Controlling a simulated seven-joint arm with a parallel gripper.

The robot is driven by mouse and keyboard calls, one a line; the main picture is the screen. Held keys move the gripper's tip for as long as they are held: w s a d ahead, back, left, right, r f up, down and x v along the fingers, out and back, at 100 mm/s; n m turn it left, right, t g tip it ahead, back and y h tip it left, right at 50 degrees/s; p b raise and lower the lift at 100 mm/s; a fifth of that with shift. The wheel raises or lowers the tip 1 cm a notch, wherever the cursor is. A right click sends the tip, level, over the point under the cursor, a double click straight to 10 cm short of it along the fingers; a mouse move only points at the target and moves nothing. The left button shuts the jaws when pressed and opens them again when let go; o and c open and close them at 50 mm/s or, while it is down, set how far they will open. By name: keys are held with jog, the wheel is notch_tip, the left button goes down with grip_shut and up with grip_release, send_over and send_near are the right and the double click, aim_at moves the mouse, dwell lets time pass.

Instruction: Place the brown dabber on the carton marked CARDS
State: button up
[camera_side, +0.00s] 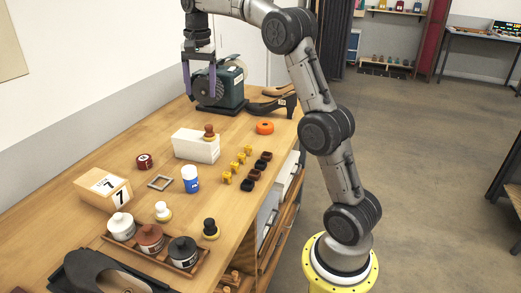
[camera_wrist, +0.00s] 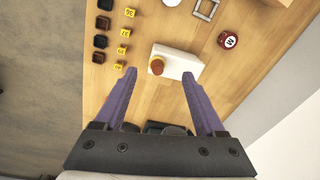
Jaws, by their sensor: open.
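The brown dabber (camera_side: 209,130) stands upright on top of a white carton (camera_side: 194,148), towards its right end in the side view. In the wrist view the dabber (camera_wrist: 156,65) is on the left end of the carton (camera_wrist: 180,63). I cannot read any CARDS marking on this carton. My gripper (camera_side: 200,96) is open and empty, pointing down, high above the table and behind the carton in the side view. In the wrist view the dabber lies between the purple fingertips (camera_wrist: 160,74), with nothing held.
A carton marked 7 (camera_side: 118,193) stands at the left. A white-topped dabber (camera_side: 162,211) and a black dabber (camera_side: 210,229) stand near a tray of jars (camera_side: 113,238).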

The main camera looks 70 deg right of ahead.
jog(key=s+a+r+n+t, duration=0.25)
jog(key=s+a+n, duration=0.45)
jog(key=s+a, duration=0.6)
jog(key=s+a+f+n+t, duration=0.1)
jog(key=s+a+f+n, duration=0.2)
jog(key=s, duration=0.5)
jog(key=s+a+f+n+t, duration=0.1)
jog(key=s+a+f+n, duration=0.3)
jog(key=s, duration=0.4)
notch_tip(320, 180, down, 2)
jog(key=shift+f+n, duration=0.1)
jog(key=shift+n, duration=0.4)
